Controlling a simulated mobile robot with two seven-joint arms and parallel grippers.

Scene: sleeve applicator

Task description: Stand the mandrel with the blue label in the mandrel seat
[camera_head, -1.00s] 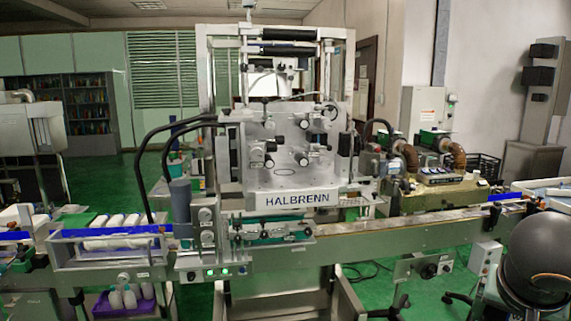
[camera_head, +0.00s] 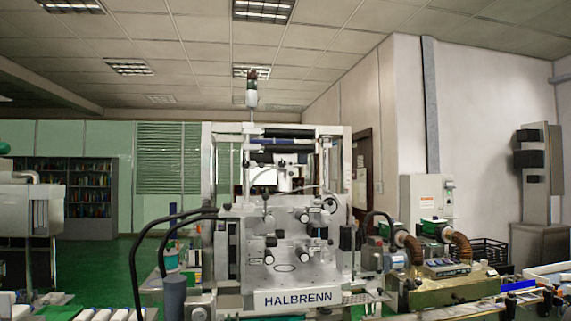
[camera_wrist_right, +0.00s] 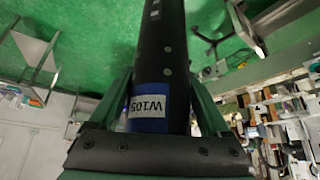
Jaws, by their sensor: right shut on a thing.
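In the right wrist view a long black mandrel (camera_wrist_right: 162,45) runs up the picture from between my fingers. It has a blue band with a white label (camera_wrist_right: 150,106) reading W105, upside down in the picture. My right gripper (camera_wrist_right: 160,92) is shut on the mandrel, with a green finger on each side near the label. The mandrel's far end runs out of the top of the picture. Neither gripper nor this mandrel shows in the head view. I cannot make out the mandrel seat in either view.
The HALBRENN machine (camera_head: 290,250) stands in the middle of the head view, with black hoses and a dark grey cylinder (camera_head: 174,296) at its left. White rolls (camera_head: 100,314) lie at the lower left. Green floor (camera_wrist_right: 90,50) shows in the wrist view.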

